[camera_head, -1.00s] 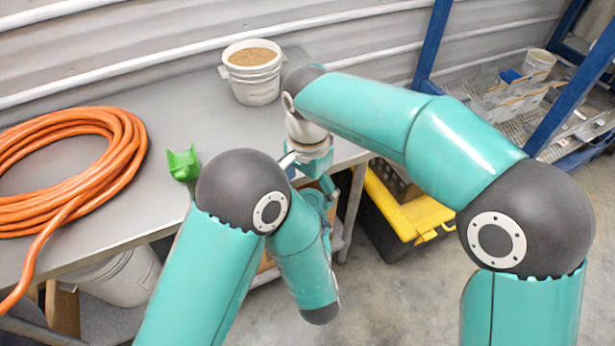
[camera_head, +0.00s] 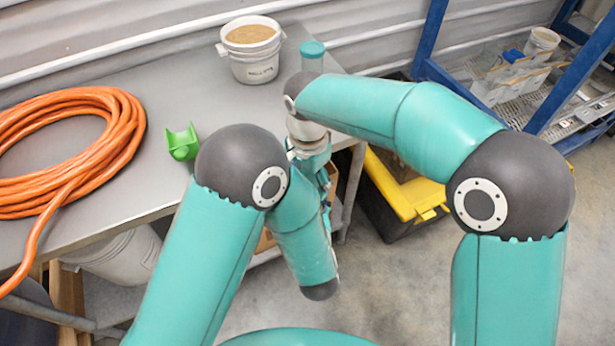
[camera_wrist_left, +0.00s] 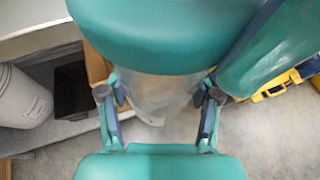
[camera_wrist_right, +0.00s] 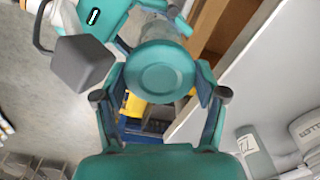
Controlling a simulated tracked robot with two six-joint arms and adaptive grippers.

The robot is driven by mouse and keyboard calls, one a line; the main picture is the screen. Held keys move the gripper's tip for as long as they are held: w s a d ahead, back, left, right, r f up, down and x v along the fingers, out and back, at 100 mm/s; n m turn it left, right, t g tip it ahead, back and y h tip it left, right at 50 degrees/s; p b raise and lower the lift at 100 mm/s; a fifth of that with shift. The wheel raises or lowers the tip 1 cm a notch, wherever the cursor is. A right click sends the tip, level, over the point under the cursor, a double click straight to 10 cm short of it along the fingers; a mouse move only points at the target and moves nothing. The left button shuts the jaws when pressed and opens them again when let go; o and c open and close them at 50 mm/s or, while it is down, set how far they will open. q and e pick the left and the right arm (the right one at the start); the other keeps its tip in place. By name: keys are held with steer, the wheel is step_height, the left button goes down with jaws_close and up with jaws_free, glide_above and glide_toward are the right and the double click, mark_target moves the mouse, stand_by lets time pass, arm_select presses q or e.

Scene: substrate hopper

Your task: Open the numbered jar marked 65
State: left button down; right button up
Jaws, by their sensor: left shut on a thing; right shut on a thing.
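A clear jar (camera_wrist_left: 160,96) is between the fingers of my left gripper (camera_wrist_left: 160,88), which is shut on its body. Its round teal lid (camera_wrist_right: 160,70) faces the right wrist camera, and my right gripper (camera_wrist_right: 162,80) is shut on that lid, fingers on both sides. The lid appears seated on the jar. No number is readable on this jar. In the head view, my arms mostly hide the jar and both grippers. Another teal-lidded jar (camera_head: 312,52) stands at the bench's back. The right wrist view shows a label (camera_wrist_right: 246,143), apparently reading 72, on a standing jar.
The grey bench (camera_head: 185,95) carries a white bucket of tan material (camera_head: 252,66), an orange hose coil (camera_head: 125,150) and a green cradle-shaped piece (camera_head: 182,142). A yellow-and-black box (camera_head: 415,200) is on the floor beside the bench. A blue-framed rack (camera_head: 430,45) stands at right.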

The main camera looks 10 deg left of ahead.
steer(key=shift+c, duration=0.8)
steer(key=n, duration=1)
steer(key=shift+n, duration=0.3)
steer(key=n, duration=0.9)
steer(key=o, duration=1.3)
